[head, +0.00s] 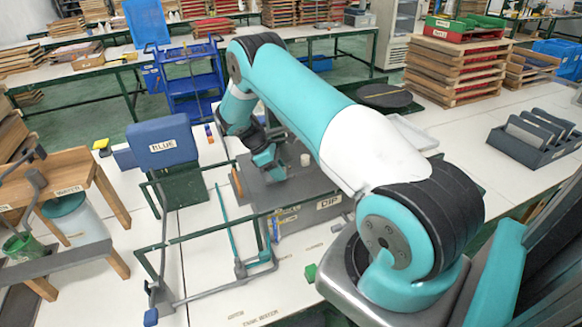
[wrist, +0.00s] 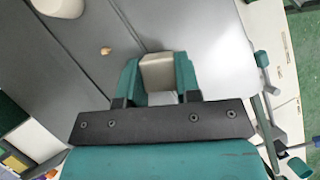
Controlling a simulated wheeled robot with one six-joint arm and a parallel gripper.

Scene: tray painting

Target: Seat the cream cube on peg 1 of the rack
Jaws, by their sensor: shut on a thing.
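The cream cube (wrist: 158,72) sits between the two teal fingers of my gripper (wrist: 158,82) in the wrist view, and the fingers are closed on its sides. In the head view my gripper (head: 266,160) is low over a dark grey surface (head: 290,190), and I cannot make out the cube there. In the wrist view a small tan stub (wrist: 105,51) stands on the grey surface, apart from the gripper and to its left. I cannot tell whether it is a peg of the rack. No number for peg 1 is readable.
A pale cylinder (head: 305,160) stands right of my gripper; a pale round thing (wrist: 60,5) shows at the wrist view's top left. A green frame (head: 205,235) and a blue box marked BLUE (head: 163,141) are to the left.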

